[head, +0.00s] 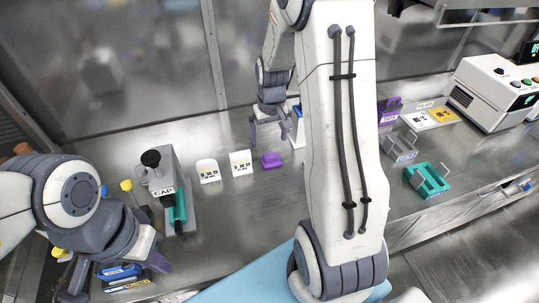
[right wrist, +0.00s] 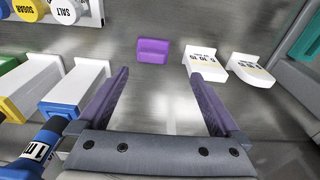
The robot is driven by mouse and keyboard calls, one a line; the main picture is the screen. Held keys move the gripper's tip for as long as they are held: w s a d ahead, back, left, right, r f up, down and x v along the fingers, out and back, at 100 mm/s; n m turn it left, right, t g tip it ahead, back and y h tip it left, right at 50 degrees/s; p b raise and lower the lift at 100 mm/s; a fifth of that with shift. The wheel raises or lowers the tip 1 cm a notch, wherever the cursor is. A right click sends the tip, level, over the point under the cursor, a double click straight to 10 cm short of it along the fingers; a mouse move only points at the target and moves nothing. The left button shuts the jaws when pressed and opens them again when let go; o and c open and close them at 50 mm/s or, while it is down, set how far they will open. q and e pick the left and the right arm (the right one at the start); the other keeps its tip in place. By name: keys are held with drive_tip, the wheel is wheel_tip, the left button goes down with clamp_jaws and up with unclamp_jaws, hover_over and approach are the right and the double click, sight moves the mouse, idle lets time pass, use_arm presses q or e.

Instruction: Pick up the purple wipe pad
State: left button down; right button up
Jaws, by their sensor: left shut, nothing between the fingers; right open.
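The purple wipe pad (head: 271,161) lies on the steel bench, right of two white labelled blocks in the head view. In the right wrist view the pad (right wrist: 153,51) lies ahead of the fingertips, roughly centred between them and clear of both. My right gripper (head: 270,136) is open and empty, behind the pad in the head view; its spread fingers also show in the right wrist view (right wrist: 158,80). My left gripper (head: 158,263) is shut and empty at the lower left, far from the pad.
White labelled blocks (head: 208,171) (head: 241,163) stand beside the pad. A grey device labelled CAP (head: 167,182) is further left. White holders and bottles labelled SALT (right wrist: 66,10) and SUGAR (right wrist: 31,8) are left in the wrist view. A teal rack (head: 428,181) is on the right.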

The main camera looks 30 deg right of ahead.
hover_over(271, 154)
drive_tip(key=s, duration=0.2)
drive_tip(key=f, duration=0.4)
drive_tip(key=shift+w+f, duration=0.25)
drive_tip(key=shift+f, duration=0.15)
drive_tip(key=shift+w+f+p, duration=0.2)
drive_tip(key=shift+f+p, duration=0.05)
drive_tip(key=shift+f, duration=0.8)
drive_tip(key=shift+w+f+p, duration=0.2)
drive_tip(key=shift+f, duration=0.8)
drive_tip(key=shift+w+f+p, duration=0.2)
drive_tip(key=shift+f+p, duration=0.05)
drive_tip(key=shift+f, duration=0.8)
drive_tip(key=c, duration=1.2)
drive_tip(key=shift+r, duration=0.1)
drive_tip(key=shift+r, duration=0.5)
wheel_tip(271, 154, up, 3)
drive_tip(key=shift+w+f+b, duration=0.1)
drive_tip(key=shift+f+b, duration=0.1)
drive_tip(key=shift+b, duration=0.2)
drive_tip(key=s+r, duration=0.2)
drive_tip(key=s, duration=0.2)
drive_tip(key=s+r+b, duration=0.1)
drive_tip(key=s+r, duration=0.2)
drive_tip(key=s, duration=0.1)
drive_tip(key=s+d+r, duration=0.1)
drive_tip(key=s+r, duration=0.1)
drive_tip(key=s, duration=0.1)
drive_tip(key=shift+s+r, duration=0.15)
drive_tip(key=shift+s, duration=0.25)
